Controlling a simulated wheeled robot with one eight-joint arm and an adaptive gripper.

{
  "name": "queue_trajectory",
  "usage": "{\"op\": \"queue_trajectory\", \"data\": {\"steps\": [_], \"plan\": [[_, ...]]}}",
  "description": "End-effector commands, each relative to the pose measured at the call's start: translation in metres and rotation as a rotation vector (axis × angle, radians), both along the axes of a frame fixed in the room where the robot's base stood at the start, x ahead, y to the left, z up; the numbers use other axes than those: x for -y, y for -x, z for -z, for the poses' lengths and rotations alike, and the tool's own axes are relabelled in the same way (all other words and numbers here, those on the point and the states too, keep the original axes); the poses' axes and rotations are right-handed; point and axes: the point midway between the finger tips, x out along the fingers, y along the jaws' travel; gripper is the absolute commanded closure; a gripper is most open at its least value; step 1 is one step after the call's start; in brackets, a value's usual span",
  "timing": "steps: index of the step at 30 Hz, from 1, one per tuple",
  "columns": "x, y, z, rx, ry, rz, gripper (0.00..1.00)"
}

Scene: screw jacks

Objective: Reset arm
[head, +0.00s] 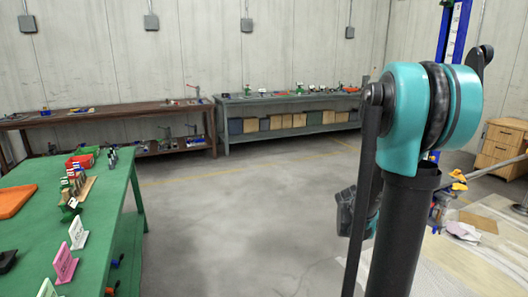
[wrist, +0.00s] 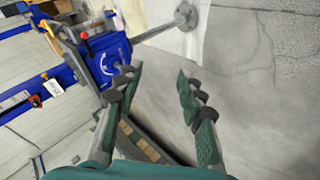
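My gripper (wrist: 160,76) shows in the wrist view with its two dark green fingers well apart. Nothing is between them; only grey concrete floor shows in the gap. In the head view my arm rises at the right, with a teal joint at the top and a dark link below. Part of a teal and dark piece shows behind that link, but the fingertips cannot be made out there.
A blue stand (wrist: 105,58) with a rod is left of my fingers, background depth unclear. A blue post (head: 455,35) stands behind my arm. A green table (head: 120,195) is at the left, a grey bench (head: 290,128) at the back, wooden drawers (head: 500,145) at the right. The middle floor is clear.

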Motion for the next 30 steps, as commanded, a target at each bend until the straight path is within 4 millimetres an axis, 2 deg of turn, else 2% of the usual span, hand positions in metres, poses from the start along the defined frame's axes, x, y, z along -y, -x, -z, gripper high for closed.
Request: {"op": "queue_trajectory", "data": {"steps": [1, 9, 15, 18, 21, 30], "plan": [[-0.019, 0.016, 0.001, 0.003, -0.055, -0.002, 0.61], [-0.112, 0.100, 0.022, -0.013, -0.361, 0.005, 0.61], [-0.171, 0.159, 0.039, -0.047, -0.562, 0.005, 0.61], [-0.191, 0.179, 0.046, -0.063, -0.631, 0.005, 0.61], [-0.203, 0.192, 0.049, -0.074, -0.672, 0.004, 0.61], [-0.207, 0.196, 0.051, -0.079, -0.689, 0.006, 0.61]]}}
